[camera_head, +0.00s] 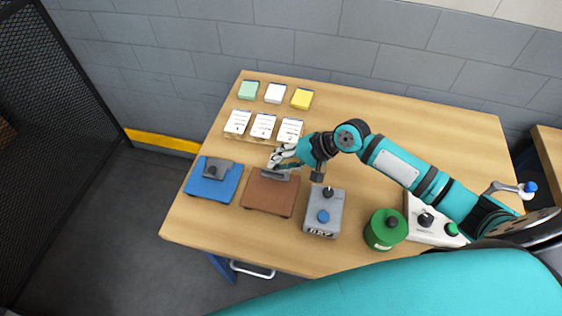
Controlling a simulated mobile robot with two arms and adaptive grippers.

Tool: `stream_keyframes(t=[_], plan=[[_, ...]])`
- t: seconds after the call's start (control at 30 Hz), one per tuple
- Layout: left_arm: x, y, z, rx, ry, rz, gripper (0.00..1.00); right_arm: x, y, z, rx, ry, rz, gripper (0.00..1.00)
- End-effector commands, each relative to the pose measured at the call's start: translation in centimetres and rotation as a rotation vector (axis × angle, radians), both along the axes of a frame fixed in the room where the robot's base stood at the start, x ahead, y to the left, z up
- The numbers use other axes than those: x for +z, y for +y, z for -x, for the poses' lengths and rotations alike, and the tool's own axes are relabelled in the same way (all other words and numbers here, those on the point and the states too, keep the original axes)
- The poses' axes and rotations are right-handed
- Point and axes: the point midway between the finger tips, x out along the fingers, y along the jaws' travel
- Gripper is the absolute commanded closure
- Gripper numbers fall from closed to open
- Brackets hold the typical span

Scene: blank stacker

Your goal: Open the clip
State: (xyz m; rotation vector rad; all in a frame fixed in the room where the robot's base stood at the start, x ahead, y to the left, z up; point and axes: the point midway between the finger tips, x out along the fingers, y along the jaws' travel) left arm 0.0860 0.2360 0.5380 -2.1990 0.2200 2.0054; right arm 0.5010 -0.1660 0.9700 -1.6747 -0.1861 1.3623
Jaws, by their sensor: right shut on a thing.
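A brown clipboard-like block (270,197) lies on the wooden table, with a dark grey clip (274,174) along its far edge. My right gripper (276,163) reaches in from the right and is shut on the clip at that far edge. The fingers partly cover the clip, and its exact opening is too small to tell. A blue block (208,188) with a grey clip (217,169) lies to the left of the brown one, apart from my gripper. My left gripper is not in view.
A grey box (323,223) with a blue button, a green round device (385,230) and a white panel (428,232) stand to the right. White cards (263,126) and green, white and yellow pads (302,98) lie behind. The far right tabletop (450,130) is clear.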

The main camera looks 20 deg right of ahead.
Motion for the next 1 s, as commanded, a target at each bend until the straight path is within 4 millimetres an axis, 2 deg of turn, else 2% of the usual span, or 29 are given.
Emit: stream_keyframes(t=[0.6,1.0], plan=[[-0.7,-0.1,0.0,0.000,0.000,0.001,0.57,-0.9,-1.0,-1.7,0.000,0.311,-0.213,1.00],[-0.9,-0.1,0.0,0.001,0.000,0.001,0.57,-1.1,-1.2,-1.9,0.001,0.380,-0.258,1.00]])
